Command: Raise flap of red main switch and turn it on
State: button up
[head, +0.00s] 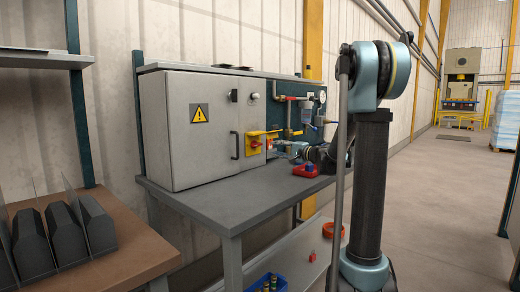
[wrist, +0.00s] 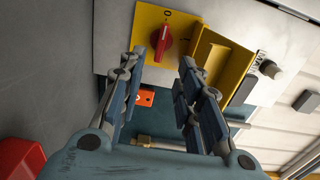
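The red main switch knob (wrist: 162,41) sits on a yellow plate (wrist: 148,20) on the grey cabinet; it also shows in the head view (head: 255,144). Its grip lines up with the "0" mark. The yellow flap (wrist: 213,58) stands out from the plate on the knob's upper side, which is to the right in the wrist view; it also shows in the head view (head: 264,133). The knob is uncovered. My gripper (wrist: 163,66) is open and empty, its fingertips in front of the knob with the flap beside one finger. Contact cannot be told.
The grey cabinet (head: 187,130) stands on a grey table (head: 225,203). Pipes and a gauge (head: 322,97) are right of the cabinet.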

aim_at(259, 145)
jog(key=x, duration=1.1)
jog(key=shift+a, duration=0.25)
jog(key=shift+w, duration=0.15)
grip_shut()
